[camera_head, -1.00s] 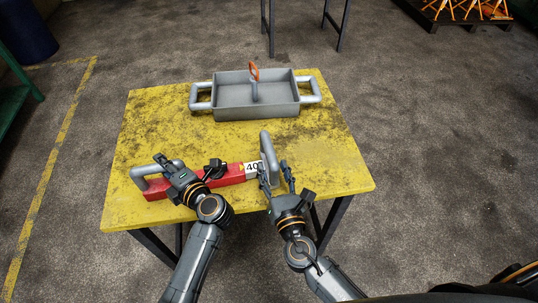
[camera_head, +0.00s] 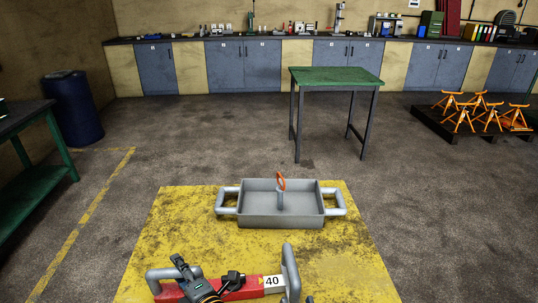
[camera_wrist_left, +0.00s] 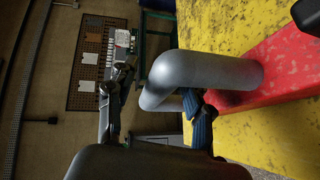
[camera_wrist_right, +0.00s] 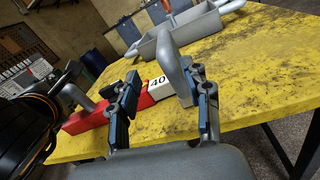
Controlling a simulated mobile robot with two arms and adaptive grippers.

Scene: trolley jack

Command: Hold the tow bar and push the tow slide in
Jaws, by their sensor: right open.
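The red tow bar (camera_head: 235,291) lies on the yellow table, with a grey handle (camera_head: 160,274) at its left end. The tow slide is the pale part marked "40" (camera_head: 272,281) at its right end, with an upright grey handle (camera_head: 291,270). A short light length shows beside the red body. My left gripper (camera_head: 207,272) is over the bar near the left handle. In the left wrist view its fingers (camera_wrist_left: 155,108) are apart, with the grey handle between them. My right gripper (camera_wrist_right: 162,98) is open, its fingers either side of the slide's handle (camera_wrist_right: 172,65); contact is unclear.
A grey tray (camera_head: 280,221) with side handles and an orange-ringed pin (camera_head: 281,190) stands at the back of the yellow table (camera_head: 350,260). A green table (camera_head: 335,76), blue barrel (camera_head: 73,110) and orange stands (camera_head: 480,112) are farther off. The table's right side is clear.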

